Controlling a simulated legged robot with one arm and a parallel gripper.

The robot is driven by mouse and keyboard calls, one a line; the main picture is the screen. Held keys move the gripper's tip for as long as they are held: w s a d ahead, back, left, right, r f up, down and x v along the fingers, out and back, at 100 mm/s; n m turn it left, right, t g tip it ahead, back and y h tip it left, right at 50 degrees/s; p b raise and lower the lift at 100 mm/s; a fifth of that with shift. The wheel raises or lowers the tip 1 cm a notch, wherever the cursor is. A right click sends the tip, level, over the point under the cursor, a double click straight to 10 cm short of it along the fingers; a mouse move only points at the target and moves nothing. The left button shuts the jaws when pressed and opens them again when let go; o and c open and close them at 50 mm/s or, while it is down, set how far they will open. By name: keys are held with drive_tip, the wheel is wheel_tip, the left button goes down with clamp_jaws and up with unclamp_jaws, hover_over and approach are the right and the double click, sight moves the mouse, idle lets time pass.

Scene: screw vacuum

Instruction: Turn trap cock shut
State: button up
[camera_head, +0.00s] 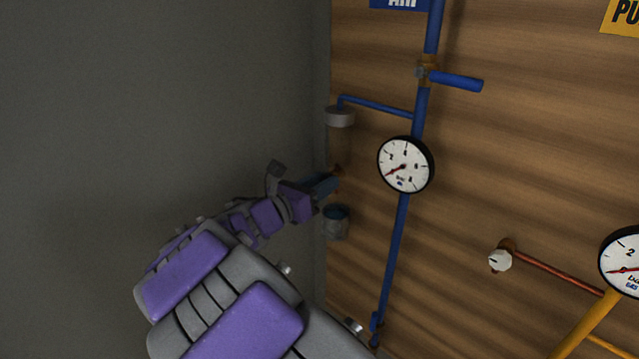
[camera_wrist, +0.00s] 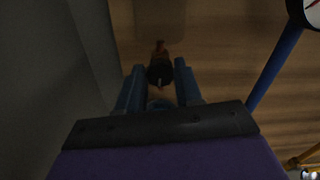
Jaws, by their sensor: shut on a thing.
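The trap (camera_head: 339,117) hangs at the left edge of the wooden board, with a grey cap fed by a thin blue pipe. Its cock shows as a small brassy piece (camera_head: 338,171) below the trap, mostly hidden by my gripper (camera_head: 328,185). In the wrist view, the cock's dark round knob (camera_wrist: 160,75) with a pale mark sits between the blue fingertips of my gripper (camera_wrist: 160,82). A brassy stem shows beyond it. My gripper is shut on the knob. The picture is dark, so the exact finger contact is hard to see.
A small bucket (camera_head: 336,224) is just below my gripper. A blue pipe (camera_head: 399,235) with a round gauge (camera_head: 405,164) runs down the board to the right. A blue lever valve (camera_head: 455,81) is higher up. A grey wall (camera_head: 150,100) stands left.

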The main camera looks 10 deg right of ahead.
drive_tip(key=shift+c, duration=0.6)
drive_tip(key=shift+m+b, duration=0.35)
drive_tip(key=shift+m, duration=0.05)
drive_tip(key=shift+m+b, duration=1.85)
drive_tip(key=shift+m, duration=0.65)
drive_tip(key=o, duration=1)
drive_tip(key=shift+w+a, duration=0.1)
drive_tip(key=shift+w, duration=0.05)
drive_tip(key=shift+o, duration=0.2)
